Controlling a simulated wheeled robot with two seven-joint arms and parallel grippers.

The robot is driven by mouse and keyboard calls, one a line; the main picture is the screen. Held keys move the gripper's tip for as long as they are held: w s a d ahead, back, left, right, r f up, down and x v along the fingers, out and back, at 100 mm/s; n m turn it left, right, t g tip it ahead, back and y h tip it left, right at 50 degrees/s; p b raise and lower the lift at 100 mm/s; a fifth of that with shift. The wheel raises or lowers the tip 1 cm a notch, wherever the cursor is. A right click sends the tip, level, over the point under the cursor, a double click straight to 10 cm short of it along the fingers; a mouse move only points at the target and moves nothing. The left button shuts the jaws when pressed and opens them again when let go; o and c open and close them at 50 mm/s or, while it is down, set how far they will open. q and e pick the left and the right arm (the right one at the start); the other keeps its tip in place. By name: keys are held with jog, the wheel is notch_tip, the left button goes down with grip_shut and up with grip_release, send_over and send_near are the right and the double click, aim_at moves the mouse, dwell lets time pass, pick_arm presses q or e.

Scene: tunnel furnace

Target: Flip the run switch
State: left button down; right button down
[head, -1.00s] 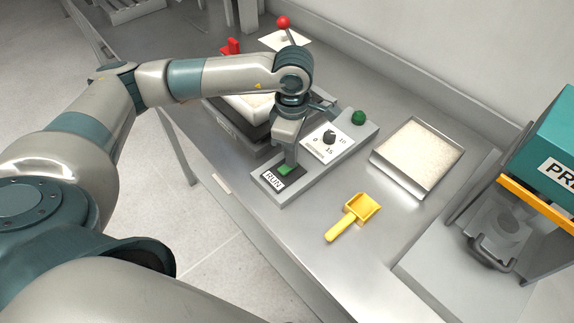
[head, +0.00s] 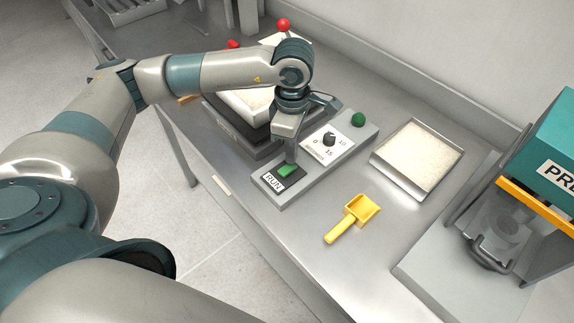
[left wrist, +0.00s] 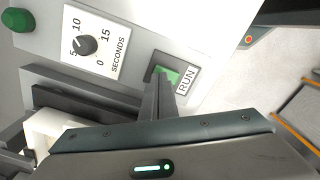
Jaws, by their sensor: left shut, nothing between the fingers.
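The run switch is a green rocker (head: 288,171) in a dark plate beside a RUN label (head: 273,182), at the near end of a grey control box (head: 315,170). It also shows in the left wrist view (left wrist: 172,75), partly covered by my fingers. My left gripper (head: 291,158) is shut and empty, pointing down with its tips at the rocker's far edge. In the left wrist view the shut fingertips (left wrist: 158,76) overlap the rocker's left part. I cannot tell whether they touch it. My right gripper is not in view.
The box also carries a timer dial (head: 329,139) and a green dome (head: 358,119). A yellow scoop (head: 352,218) and a powder-filled tray (head: 381,158) lie to the right. Behind my left wrist sits a white-filled container (head: 240,103). A press stands far right.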

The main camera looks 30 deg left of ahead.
aim_at(291, 166)
pick_arm(q)
notch_tip(291, 166, up, 4)
jog(key=shift+r+p, duration=0.25)
jog(key=shift+p, duration=0.4)
dwell(0.5)
